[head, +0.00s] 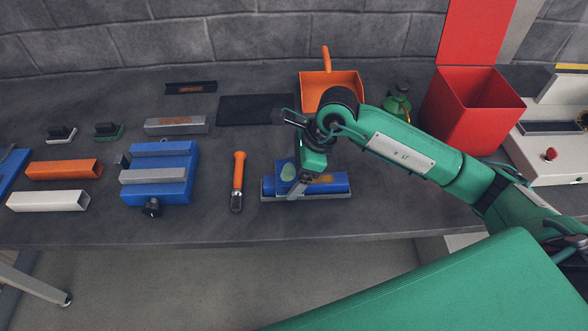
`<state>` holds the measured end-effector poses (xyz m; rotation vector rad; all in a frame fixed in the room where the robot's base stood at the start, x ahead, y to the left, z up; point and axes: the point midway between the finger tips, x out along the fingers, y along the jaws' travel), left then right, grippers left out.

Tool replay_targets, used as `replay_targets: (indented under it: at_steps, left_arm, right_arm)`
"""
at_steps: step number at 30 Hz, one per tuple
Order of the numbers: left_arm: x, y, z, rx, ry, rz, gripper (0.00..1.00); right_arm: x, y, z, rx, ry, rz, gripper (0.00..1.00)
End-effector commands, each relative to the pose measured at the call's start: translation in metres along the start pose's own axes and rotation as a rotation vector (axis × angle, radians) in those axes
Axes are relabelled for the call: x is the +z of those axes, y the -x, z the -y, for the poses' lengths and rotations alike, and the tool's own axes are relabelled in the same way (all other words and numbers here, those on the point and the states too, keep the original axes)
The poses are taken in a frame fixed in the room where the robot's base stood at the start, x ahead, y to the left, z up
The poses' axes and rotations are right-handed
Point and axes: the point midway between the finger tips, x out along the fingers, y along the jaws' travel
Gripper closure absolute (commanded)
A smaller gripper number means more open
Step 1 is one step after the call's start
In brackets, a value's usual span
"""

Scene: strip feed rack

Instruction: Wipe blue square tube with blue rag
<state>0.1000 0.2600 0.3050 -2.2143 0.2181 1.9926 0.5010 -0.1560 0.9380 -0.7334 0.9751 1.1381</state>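A blue square tube (335,186) lies flat on a thin grey holder near the table's front edge, right of the middle. A brown mark shows on its top. My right gripper (298,184) points down over the tube's left half and hides part of it. A blue patch with a pale green spot (287,172) shows beside the fingers; it may be the blue rag, but I cannot tell it clearly from the tube. Whether the fingers are open or shut on it is not clear. My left gripper is not in view.
An orange-handled tool (238,180) lies just left of the tube. A blue vise (163,160) with a grey bar stands further left. An orange dustpan (318,87) and a red bin (470,130) stand behind. A dark mat (255,111) lies at the back; orange and white tubes lie left.

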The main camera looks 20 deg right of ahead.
Motion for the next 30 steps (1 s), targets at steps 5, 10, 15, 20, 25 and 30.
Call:
replay_targets:
  at_steps: [5,10,15,20,25,30]
  left_arm:
    - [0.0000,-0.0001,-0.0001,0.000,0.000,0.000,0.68]
    - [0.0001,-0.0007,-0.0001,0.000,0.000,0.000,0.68]
    - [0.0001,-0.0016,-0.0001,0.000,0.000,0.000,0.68]
    - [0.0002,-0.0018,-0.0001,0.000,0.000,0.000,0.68]
    - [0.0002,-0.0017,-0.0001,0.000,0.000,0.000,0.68]
    - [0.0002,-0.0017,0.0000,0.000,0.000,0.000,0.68]
  right_arm:
    - [0.0000,0.0000,-0.0001,0.000,0.000,0.000,0.10]
    - [0.0007,0.0017,0.0001,0.000,0.000,0.000,0.10]
    - [0.0020,0.0046,0.0001,0.000,0.000,0.000,0.10]
    - [0.0028,0.0064,-0.0001,0.000,0.000,0.000,0.10]
    - [0.0029,0.0064,-0.0001,0.000,0.000,0.000,0.10]
    - [0.0028,0.0063,-0.0001,0.000,0.000,0.000,0.40]
